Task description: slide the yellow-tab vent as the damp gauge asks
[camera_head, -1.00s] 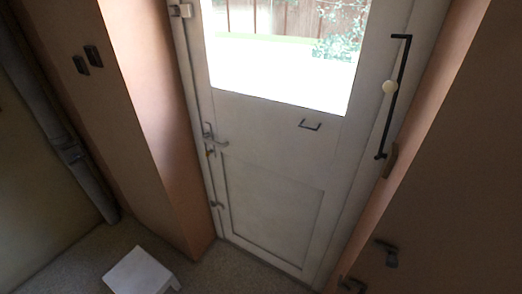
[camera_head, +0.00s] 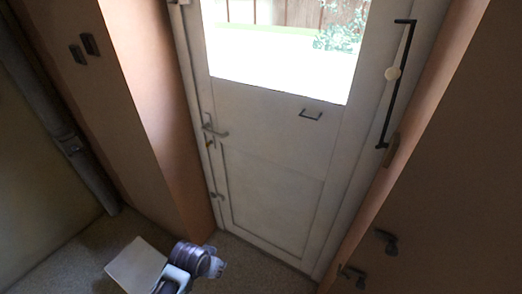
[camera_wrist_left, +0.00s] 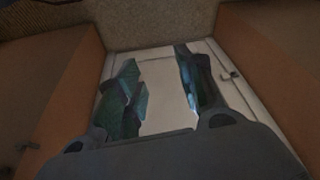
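I see no yellow-tab vent and no damp gauge that I can make out in either view. My left gripper (camera_head: 218,261) is low in the head view, in front of the foot of the white door (camera_head: 270,200). The left wrist view shows the same gripper (camera_wrist_left: 158,57) with its two fingers spread apart and nothing between them touching. The pale door (camera_wrist_left: 165,95) shows behind the gap. My right gripper is in neither view.
Dark blocks (camera_head: 89,44) sit on the left wall.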

